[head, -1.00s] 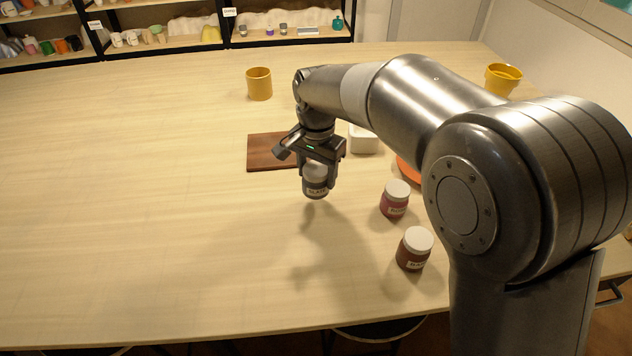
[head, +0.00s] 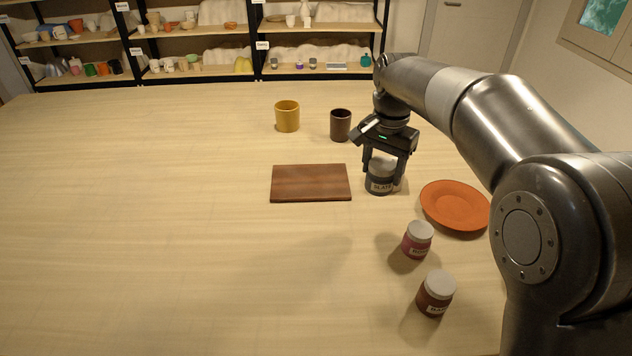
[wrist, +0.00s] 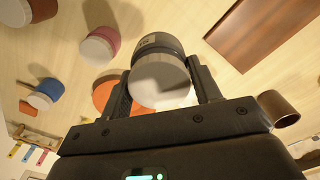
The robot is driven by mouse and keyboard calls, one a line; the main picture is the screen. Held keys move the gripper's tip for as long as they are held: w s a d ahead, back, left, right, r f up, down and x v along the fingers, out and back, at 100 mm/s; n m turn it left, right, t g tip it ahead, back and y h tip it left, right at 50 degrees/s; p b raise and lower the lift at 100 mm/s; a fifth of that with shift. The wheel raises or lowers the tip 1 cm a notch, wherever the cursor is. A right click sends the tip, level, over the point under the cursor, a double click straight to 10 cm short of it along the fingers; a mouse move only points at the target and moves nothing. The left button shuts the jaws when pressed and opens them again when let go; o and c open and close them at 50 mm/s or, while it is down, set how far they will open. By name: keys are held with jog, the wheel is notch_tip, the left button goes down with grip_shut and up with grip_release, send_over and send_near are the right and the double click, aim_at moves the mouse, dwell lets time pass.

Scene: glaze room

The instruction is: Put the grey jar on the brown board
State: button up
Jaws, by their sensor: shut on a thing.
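The grey jar (head: 379,181), with a pale lid and a label, is between the fingers of my gripper (head: 386,165) in the head view. My gripper is shut on it. The jar is upright, just right of the brown board (head: 310,184) and apart from it in the picture. I cannot tell its exact height over the table. In the wrist view the jar (wrist: 160,72) sits between both fingers, and the bare board (wrist: 268,28) is at the upper right. The fingers partly cover the jar.
An orange plate (head: 455,206) lies right of the jar. A red jar (head: 417,240) and a dark red jar (head: 435,293) stand nearer. A dark brown cup (head: 340,125) and a yellow cup (head: 287,116) stand behind the board. The table's left side is clear.

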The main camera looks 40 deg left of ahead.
jog(key=w+a, duration=0.3)
jog(key=a, duration=0.2)
send_near(322, 193)
jog(key=shift+d, duration=0.1)
jog(key=shift+f, duration=2)
jog(key=shift+f, duration=0.2)
jog(key=o, duration=1.1)
